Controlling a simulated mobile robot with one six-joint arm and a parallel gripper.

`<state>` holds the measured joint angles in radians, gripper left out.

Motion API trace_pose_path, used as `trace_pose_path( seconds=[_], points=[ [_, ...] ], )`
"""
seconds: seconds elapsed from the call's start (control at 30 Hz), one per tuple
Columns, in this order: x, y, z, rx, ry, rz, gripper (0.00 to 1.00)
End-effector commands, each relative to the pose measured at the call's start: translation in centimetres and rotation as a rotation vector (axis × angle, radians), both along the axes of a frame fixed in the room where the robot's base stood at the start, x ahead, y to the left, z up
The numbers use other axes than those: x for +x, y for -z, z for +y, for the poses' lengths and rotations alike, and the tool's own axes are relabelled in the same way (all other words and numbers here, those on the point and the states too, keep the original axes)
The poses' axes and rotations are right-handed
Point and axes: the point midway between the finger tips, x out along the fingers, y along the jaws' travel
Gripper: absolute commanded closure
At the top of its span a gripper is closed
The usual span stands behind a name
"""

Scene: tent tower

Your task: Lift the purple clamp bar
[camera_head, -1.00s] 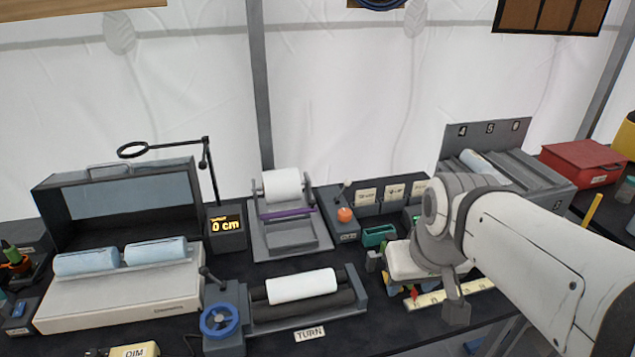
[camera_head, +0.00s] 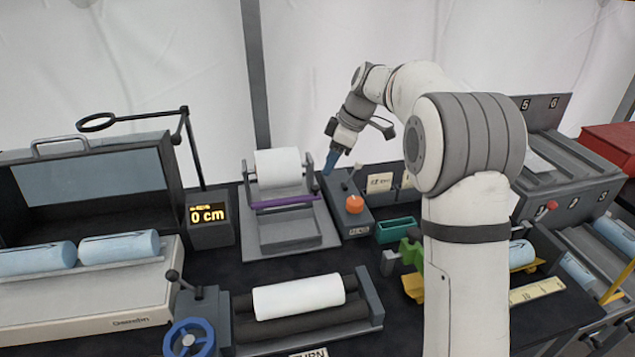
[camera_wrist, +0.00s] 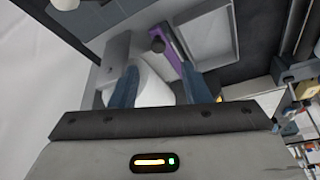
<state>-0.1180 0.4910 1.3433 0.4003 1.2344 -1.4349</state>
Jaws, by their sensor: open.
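The purple clamp bar (camera_head: 284,202) lies across the front of the grey holder (camera_head: 285,235), just in front of a white roll (camera_head: 277,167). My gripper (camera_head: 330,165) is at the holder's right end, a little above and to the right of the bar's right end. In the wrist view the purple bar (camera_wrist: 167,46) shows with a dark round knob at its end. My gripper's blue fingers (camera_wrist: 158,88) are apart and empty, with the white roll (camera_wrist: 152,88) and the bar's end seen between and beyond them. I cannot tell whether a finger touches the bar.
A control box with an orange knob (camera_head: 355,204) stands right of the holder, close to my gripper. A roller stand with a white roll (camera_head: 298,296) and blue handwheel (camera_head: 188,338) is in front. A magnifier on an arm (camera_head: 97,122) stands at the left.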

Motion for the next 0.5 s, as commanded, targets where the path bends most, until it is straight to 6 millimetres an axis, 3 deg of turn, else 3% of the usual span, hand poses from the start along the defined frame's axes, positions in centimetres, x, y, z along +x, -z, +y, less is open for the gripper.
trace_pose_path(
  seconds=[0.17, 0.5],
  points=[
    [0.4, 1.5, 0.8, 0.004, -0.021, -0.003, 0.57],
    [0.5, 6.2, 2.8, 0.004, -0.020, -0.002, 0.57]
  ],
)
